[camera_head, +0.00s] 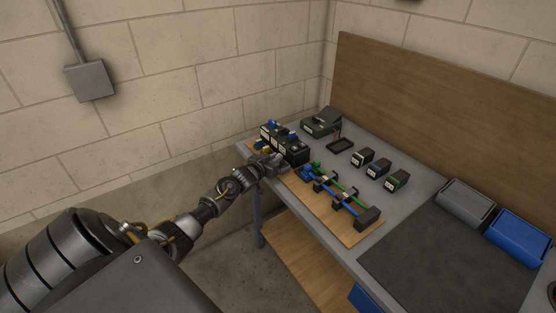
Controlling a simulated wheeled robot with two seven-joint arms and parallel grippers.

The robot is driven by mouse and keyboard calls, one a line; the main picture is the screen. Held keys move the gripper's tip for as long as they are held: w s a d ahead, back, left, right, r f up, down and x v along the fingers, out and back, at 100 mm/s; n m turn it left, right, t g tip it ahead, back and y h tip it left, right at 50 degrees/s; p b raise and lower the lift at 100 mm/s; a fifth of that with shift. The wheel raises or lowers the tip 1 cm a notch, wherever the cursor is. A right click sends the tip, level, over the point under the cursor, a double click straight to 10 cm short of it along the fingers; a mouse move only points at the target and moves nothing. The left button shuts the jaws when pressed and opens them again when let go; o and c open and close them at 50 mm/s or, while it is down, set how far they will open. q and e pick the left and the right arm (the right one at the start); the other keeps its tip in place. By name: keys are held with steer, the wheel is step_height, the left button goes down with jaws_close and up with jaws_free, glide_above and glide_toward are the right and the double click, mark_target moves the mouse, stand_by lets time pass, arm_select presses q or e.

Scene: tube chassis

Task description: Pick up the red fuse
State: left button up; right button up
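No fuse can be made out for certain at this size. A small thin reddish piece (337,131) stands by a small dark tray (341,146) at the back of the table; I cannot tell whether it is the red fuse. My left gripper (276,164) is at the table's near left edge, just in front of a row of black blocks (294,151) with blue and orange parts. Its fingers are too small and dark to show whether they are open or what is between them. My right gripper is not in view.
A wooden board (314,197) carries blue and green rods on black mounts. Three black labelled boxes (378,169) stand behind it, with a dark green case (320,122) farther left. A dark mat (440,255), grey bin (465,203) and blue bin (519,236) are at right.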

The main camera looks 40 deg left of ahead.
arm_select(q)
jaws_close()
steer(key=shift+r, duration=0.1)
steer(key=shift+r, duration=0.5)
steer(key=s+d+r+b, duration=0.3)
steer(key=s+d+r, duration=0.5)
steer(key=s+r, duration=0.3)
steer(key=shift+d+r, duration=0.35)
steer(key=shift+r, duration=0.1)
